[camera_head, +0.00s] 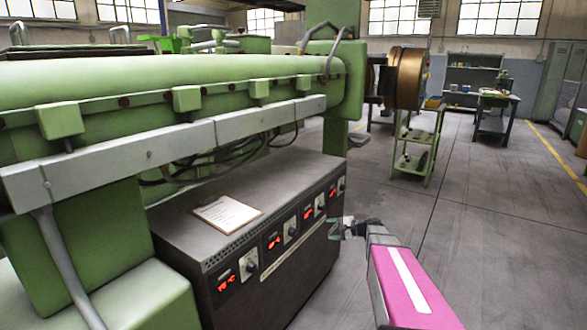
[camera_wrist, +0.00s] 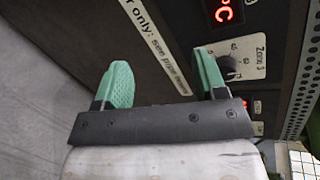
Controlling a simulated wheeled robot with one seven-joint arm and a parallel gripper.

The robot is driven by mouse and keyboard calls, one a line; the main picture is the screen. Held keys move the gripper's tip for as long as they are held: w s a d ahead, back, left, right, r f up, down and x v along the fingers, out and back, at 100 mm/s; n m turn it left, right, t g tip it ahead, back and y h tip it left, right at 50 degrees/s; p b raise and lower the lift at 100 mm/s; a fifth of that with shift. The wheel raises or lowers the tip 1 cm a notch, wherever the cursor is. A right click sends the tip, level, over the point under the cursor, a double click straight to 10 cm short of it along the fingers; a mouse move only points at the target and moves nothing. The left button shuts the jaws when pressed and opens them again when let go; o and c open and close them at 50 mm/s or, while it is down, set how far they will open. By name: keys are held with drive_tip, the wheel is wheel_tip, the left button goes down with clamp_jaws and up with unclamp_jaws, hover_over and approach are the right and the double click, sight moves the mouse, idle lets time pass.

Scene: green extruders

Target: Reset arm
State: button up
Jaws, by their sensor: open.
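My gripper (camera_head: 347,228) is at the right end of the dark control box in the head view, in front of its panel, at the end of my pink and white arm. In the wrist view my gripper (camera_wrist: 162,84) shows two green fingers standing well apart with nothing between them. It is open and empty. Beyond the fingers is the panel face with a knob (camera_wrist: 228,68) marked Zone 3, partly behind the right finger. I cannot tell if a finger touches the panel.
The control box (camera_head: 180,222) carries a paper sheet (camera_head: 227,214) and several red displays and knobs. The green extruder (camera_head: 180,85) stands above and behind it. A green cart (camera_head: 417,145) and a work table (camera_head: 492,120) stand farther back. The floor at right is clear.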

drive_tip(key=s+a+f+n+g+h, duration=0.2)
drive_tip(key=s+n+h, duration=0.1)
drive_tip(key=s, duration=0.4)
drive_tip(key=s+a+f+n+g+h, duration=0.2)
drive_tip(key=s+a+g, duration=0.1)
drive_tip(key=s, duration=0.3)
drive_tip(key=s+d+n+g+h, duration=0.1)
drive_tip(key=s+d+n+h, duration=0.2)
drive_tip(key=s+h, duration=0.4)
drive_tip(key=s+n, duration=0.1)
drive_tip(key=s, duration=0.3)
drive_tip(key=shift+s+r+n+g+h, duration=0.15)
drive_tip(key=shift+s+n+g+h, duration=0.15)
drive_tip(key=shift+n+h, duration=0.1)
drive_tip(key=shift+w+d, duration=0.1)
